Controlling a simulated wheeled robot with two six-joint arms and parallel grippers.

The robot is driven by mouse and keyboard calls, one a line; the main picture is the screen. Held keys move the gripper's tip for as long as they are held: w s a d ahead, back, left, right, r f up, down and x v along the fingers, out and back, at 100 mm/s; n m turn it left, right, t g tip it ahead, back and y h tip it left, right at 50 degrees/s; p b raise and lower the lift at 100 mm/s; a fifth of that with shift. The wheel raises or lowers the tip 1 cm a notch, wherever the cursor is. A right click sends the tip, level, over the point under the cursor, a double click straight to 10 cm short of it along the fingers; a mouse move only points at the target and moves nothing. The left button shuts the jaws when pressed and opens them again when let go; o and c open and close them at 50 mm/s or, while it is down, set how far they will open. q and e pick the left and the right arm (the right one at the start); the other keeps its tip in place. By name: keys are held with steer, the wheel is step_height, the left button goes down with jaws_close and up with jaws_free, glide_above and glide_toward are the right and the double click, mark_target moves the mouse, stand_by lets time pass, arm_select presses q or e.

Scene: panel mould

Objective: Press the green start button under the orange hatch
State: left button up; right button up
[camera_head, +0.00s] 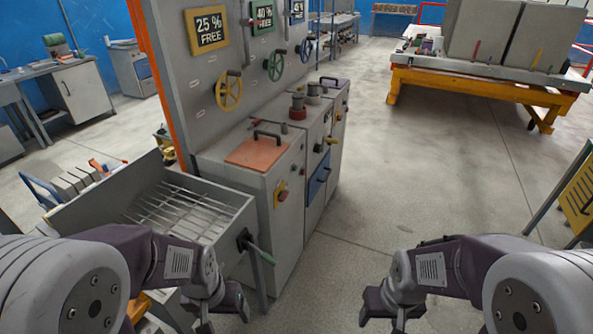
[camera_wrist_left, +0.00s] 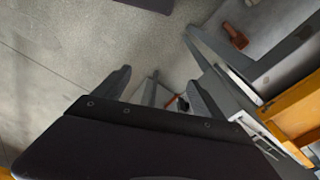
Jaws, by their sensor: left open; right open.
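The orange hatch (camera_head: 257,153) lies flat and closed on top of the grey cabinet (camera_head: 268,185), with a dark bar handle (camera_head: 268,134) along its far side. The green start button is not visible; the hatch covers what is beneath it. My left gripper (camera_head: 222,314) is open and empty, low at the bottom of the head view, nearer than the cabinet and apart from the hatch. My right gripper (camera_head: 385,310) is open and empty, over the floor to the right.
A grey open tray with a slatted inside (camera_head: 235,205) and a green-handled lever (camera_head: 258,249) stands left of the cabinet, close to my left arm. A red knob on a yellow plate (camera_head: 282,196) sticks out of the cabinet's side. Bare floor (camera_head: 400,190) lies to the right.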

arm_select(q)
jaws_close()
stand_by(1.6)
